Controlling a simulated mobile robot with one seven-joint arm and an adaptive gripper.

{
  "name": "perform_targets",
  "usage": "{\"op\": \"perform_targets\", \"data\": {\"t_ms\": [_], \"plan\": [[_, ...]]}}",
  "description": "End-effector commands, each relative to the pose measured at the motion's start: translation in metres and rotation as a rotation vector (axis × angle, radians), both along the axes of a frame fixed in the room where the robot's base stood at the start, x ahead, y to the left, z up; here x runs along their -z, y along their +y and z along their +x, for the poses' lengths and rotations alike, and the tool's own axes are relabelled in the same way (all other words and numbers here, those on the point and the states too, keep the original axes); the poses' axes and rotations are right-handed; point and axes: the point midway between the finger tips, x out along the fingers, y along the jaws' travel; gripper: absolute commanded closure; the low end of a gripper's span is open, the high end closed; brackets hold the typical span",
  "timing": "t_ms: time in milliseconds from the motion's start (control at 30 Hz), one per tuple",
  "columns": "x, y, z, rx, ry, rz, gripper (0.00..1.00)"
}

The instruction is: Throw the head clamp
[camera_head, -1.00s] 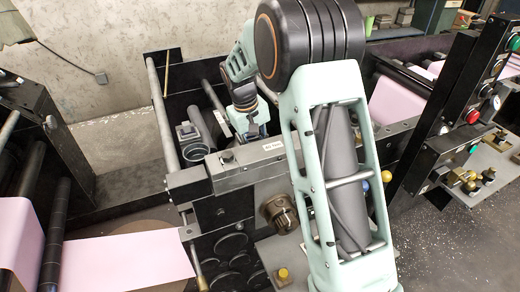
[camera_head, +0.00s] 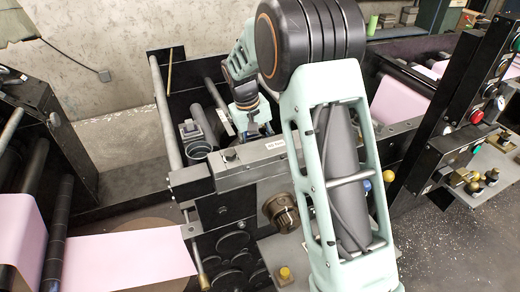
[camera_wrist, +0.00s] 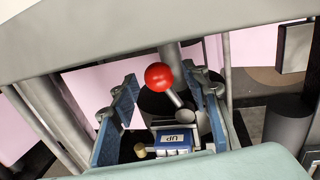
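In the wrist view, a lever with a red ball knob (camera_wrist: 158,76) and a grey metal stem stands between the two blue-grey fingers of my gripper (camera_wrist: 163,108). I take this lever to be the head clamp's handle. A small block with an "UP" label (camera_wrist: 174,138) sits below it, also between the fingers. The fingers are wide apart, and I see no contact with the knob. In the head view, my gripper (camera_head: 258,122) is small and partly hidden behind the machine's front beam; the red knob cannot be seen there.
A grey beam (camera_head: 240,165) crosses in front of my gripper. Rollers and a dark frame (camera_head: 165,100) are close on its left. Pink web (camera_head: 125,262) runs at lower left. A control post with buttons (camera_head: 476,116) stands at right. In the wrist view, a pale beam (camera_wrist: 90,35) crosses the top.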

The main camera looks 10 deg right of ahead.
Motion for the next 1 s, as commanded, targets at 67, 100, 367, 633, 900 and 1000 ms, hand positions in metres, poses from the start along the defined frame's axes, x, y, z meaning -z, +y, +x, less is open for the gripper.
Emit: {"op": "perform_targets", "data": {"t_ms": [67,100,367,633,900,1000], "plan": [[0.0,0.0,0.0,-0.001,0.0,0.0,0.57],[0.0,0.0,0.0,-0.001,0.0,0.0,0.57],[-0.027,0.006,0.0,-0.003,-0.004,0.001,0.57],[-0.084,0.016,-0.003,-0.002,-0.004,0.001,0.57],[-0.115,0.022,-0.006,0.0,-0.001,0.0,0.57],[-0.118,0.022,-0.006,-0.001,0.0,0.0,0.57]]}}
